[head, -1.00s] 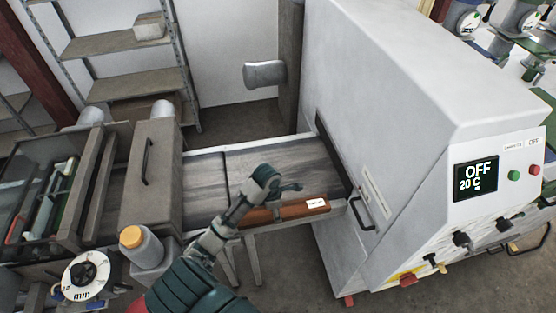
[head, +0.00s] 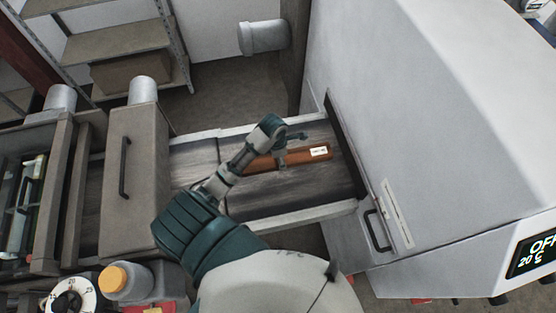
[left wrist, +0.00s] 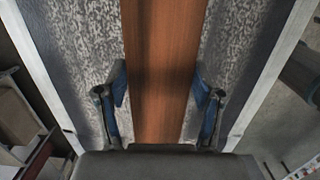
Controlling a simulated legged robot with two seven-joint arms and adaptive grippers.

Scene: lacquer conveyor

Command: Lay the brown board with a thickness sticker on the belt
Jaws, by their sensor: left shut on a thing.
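The brown board (head: 306,156) is over the middle of the grey belt (head: 275,193), lying roughly along it. A white sticker (head: 319,152) shows on its right end; its print is too small to read. My left gripper (head: 284,158) is shut on the board. In the left wrist view the board (left wrist: 162,65) runs between the two blue fingers (left wrist: 162,98), with the belt (left wrist: 85,45) showing on both sides. I cannot tell whether the board touches the belt. My right gripper is not in view.
A large white machine (head: 420,140) stands at the belt's right end, with a dark opening there. A brown-grey housing with a handle (head: 140,160) spans the belt's left part. Pale side rails (head: 290,217) edge the belt. An orange-capped bottle (head: 118,281) and a dial (head: 75,300) are at front left.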

